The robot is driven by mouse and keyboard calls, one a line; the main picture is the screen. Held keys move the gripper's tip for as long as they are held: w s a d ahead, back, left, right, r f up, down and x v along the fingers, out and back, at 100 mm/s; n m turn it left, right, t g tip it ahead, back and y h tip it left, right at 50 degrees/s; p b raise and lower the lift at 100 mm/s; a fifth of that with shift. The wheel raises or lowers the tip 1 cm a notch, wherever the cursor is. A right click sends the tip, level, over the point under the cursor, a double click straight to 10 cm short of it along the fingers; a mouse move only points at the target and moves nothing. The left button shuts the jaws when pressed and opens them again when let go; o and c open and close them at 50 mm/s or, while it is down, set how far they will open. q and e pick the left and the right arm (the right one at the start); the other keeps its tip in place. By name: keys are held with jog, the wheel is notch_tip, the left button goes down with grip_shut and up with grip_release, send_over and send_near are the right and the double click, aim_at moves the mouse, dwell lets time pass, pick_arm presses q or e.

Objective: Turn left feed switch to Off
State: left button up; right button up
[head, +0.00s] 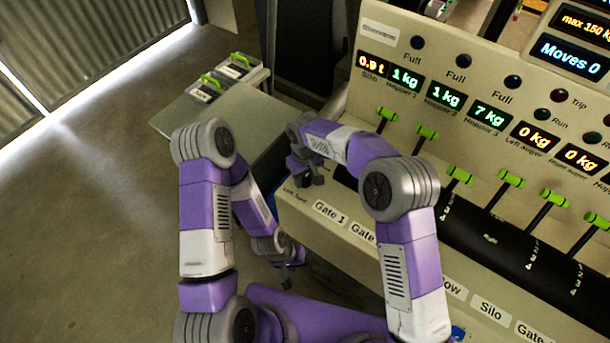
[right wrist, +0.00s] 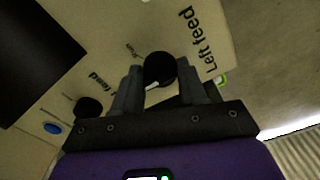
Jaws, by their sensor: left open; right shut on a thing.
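The left feed switch (right wrist: 160,68) is a round black knob on the cream panel, beside the printed words "Left feed" (right wrist: 205,45) in the right wrist view. My right gripper (right wrist: 158,85) is shut on this knob, with one finger on each side. In the head view my right gripper (head: 306,172) is at the panel's left end and hides the knob. A small white mark shows at the knob's lower edge; the set position cannot be read. My left gripper (head: 289,275) is open and empty, low in front of the panel.
A second black knob (right wrist: 88,107) and a blue button (right wrist: 53,128) sit near the held knob. Several green-handled levers (head: 460,175) rise from the console (head: 345,235). A grey table (head: 215,125) with small boxes (head: 238,66) stands behind. The floor at left is clear.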

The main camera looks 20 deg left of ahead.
aim_at(305, 177)
dwell(0.3)
jog(key=o, duration=1.1)
jog(key=shift+c, duration=0.2)
jog(key=shift+r, duration=0.15)
notch_tip(305, 177, up, 7)
jog(key=shift+r+p, duration=0.15)
jog(key=shift+p, duration=0.2)
